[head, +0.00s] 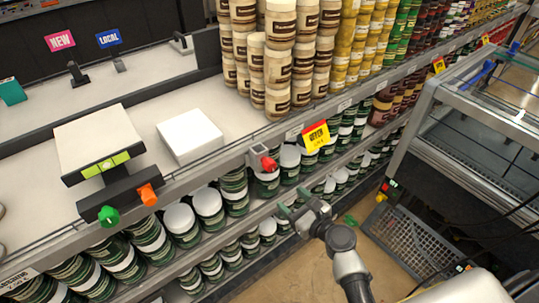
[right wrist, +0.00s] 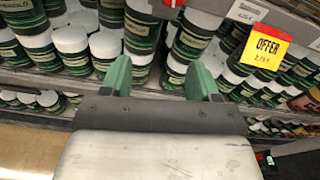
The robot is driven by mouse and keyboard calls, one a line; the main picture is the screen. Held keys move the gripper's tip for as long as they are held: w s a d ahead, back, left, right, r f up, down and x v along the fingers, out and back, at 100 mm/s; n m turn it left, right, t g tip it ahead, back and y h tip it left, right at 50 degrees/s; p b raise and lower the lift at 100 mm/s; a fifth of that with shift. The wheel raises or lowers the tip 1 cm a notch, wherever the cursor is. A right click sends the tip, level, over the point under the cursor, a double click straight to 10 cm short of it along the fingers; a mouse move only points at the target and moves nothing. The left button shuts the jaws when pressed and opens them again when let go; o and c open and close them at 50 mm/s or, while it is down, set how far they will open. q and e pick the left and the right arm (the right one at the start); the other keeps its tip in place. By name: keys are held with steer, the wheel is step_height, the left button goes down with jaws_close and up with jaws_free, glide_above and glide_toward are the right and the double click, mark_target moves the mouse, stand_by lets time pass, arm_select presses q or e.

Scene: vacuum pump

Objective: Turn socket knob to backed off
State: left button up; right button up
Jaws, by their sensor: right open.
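A red knob (head: 269,163) sits on a small grey socket box (head: 258,155) on the shelf's front edge in the head view. Its turn position cannot be told. My right gripper (head: 294,203) is below and right of the knob, apart from it, with its green fingers spread. In the right wrist view the gripper (right wrist: 163,78) is open and empty, with jars beyond its fingers. My left gripper is not in view.
A black unit with a green knob (head: 108,215) and an orange knob (head: 148,195) stands left on the shelf edge. A white box (head: 190,136) lies on the shelf. An offer sign (head: 316,135) hangs right of the socket. A metal cart (head: 470,120) stands at right.

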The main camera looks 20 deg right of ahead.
steer(key=m+t, duration=0.1)
steer(key=m, duration=0.1)
glide_toward(272, 169)
steer(key=p+x, duration=0.1)
steer(key=x, duration=1)
steer(key=shift+w, duration=0.2)
steer(key=c, duration=0.9)
